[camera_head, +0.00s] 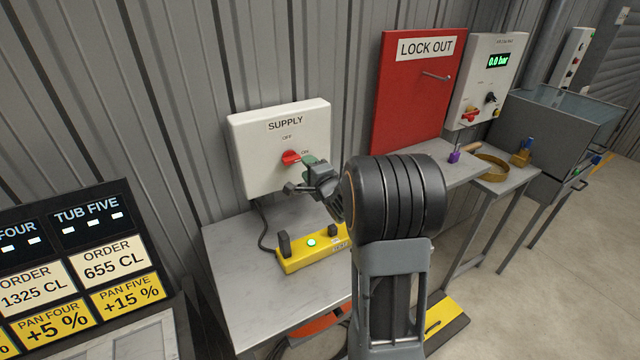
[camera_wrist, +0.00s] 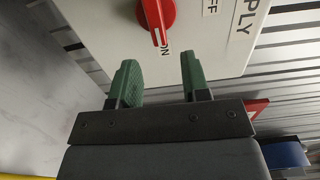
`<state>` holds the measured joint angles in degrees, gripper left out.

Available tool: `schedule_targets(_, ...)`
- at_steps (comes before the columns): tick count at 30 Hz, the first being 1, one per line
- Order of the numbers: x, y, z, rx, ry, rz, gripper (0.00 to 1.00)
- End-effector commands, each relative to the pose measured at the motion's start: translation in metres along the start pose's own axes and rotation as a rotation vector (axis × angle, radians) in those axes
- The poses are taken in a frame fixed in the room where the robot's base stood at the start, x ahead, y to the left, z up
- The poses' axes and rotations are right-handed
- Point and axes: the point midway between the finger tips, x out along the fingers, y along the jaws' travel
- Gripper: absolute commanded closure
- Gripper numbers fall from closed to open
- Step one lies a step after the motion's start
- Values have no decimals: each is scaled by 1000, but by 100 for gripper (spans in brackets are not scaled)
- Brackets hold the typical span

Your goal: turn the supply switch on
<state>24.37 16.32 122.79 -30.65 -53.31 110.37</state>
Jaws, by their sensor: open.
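The supply switch is a red knob (camera_head: 291,157) on a white box (camera_head: 250,140) marked SUPPLY on the wall. OFF is printed above the knob and ON to its right. In the wrist view, the knob (camera_wrist: 157,14) is cut off by the top edge, and its white line points toward the ON mark. My gripper (camera_wrist: 160,72) is open, with two green fingers apart and nothing between them. Its tips are just off the knob, on its ON side. In the head view, my gripper (camera_head: 306,167) is close to the knob and partly hides the box.
A yellow pad (camera_head: 300,258) with a lit green button sits on the grey table (camera_head: 235,270) below the box. A black cable runs beside it. A red LOCK OUT board (camera_head: 405,105) and a gauge box (camera_head: 487,80) are to the right. Order signs (camera_head: 85,260) stand at left.

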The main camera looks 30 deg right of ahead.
Motion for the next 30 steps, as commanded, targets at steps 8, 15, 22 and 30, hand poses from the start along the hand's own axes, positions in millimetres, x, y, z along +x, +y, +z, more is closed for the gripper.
schedule_targets(8, -54, 0, 0, 0, 1, -2, 57)
schedule_targets(15, -78, 0, 0, 0, 1, -1, 57)
schedule_targets(22, -83, 0, 0, 1, 0, -1, 57)
schedule_targets(30, -83, 0, 0, 0, 0, -1, 57)
